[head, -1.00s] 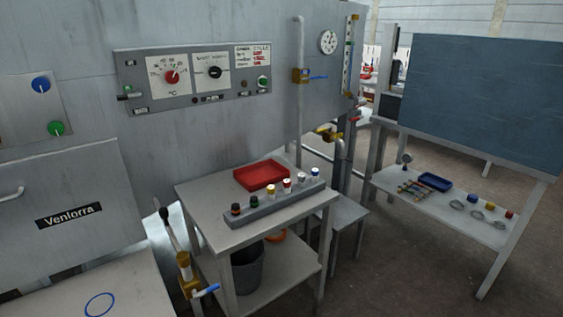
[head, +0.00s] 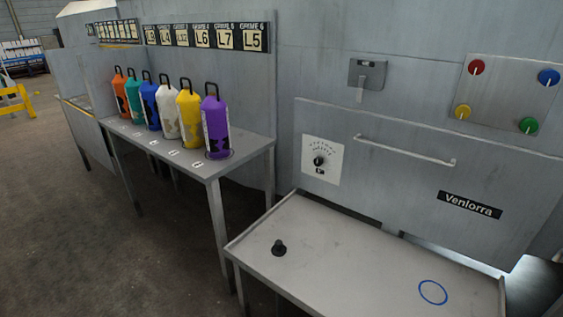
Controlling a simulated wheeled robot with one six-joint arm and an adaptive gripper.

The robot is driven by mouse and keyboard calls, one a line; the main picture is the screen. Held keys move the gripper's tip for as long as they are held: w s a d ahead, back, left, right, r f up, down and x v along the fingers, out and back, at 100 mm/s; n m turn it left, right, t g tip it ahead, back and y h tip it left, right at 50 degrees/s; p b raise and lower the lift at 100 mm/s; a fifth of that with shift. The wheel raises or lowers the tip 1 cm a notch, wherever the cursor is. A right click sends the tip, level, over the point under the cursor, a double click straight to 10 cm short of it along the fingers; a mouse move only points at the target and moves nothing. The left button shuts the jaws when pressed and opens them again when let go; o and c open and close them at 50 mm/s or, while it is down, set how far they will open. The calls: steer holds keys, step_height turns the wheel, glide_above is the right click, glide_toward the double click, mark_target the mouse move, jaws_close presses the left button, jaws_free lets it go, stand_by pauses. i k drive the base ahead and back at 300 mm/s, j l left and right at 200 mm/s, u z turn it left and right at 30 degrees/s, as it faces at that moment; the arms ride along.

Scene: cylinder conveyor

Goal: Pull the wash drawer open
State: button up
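A grey front panel (head: 400,185) with a long horizontal bar handle (head: 405,150) and a black "Venlorra" label (head: 470,205) is in the right half of the head view. It may be the wash drawer; nothing on it names it so. Its lower edge stands out from the wall at the right, with a light metal surface below. A round dial on a white plate (head: 322,160) is at its left. My gripper is not in view.
A bench (head: 225,167) with several coloured bottles is at the left. Coloured knobs (head: 500,95) are above right. Floor (head: 60,215) is open at left.

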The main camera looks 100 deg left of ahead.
mark_target(486, 202)
steer(key=u, duration=2.65)
steer(key=i+j+z, duration=0.15)
steer(key=i+j, duration=0.15)
steer(key=i+j+z, duration=0.1)
steer(key=i+j, duration=0.15)
steer(key=j, duration=0.2)
steer(key=i+j+z, duration=0.15)
steer(key=i+j, duration=0.15)
steer(key=j, duration=0.1)
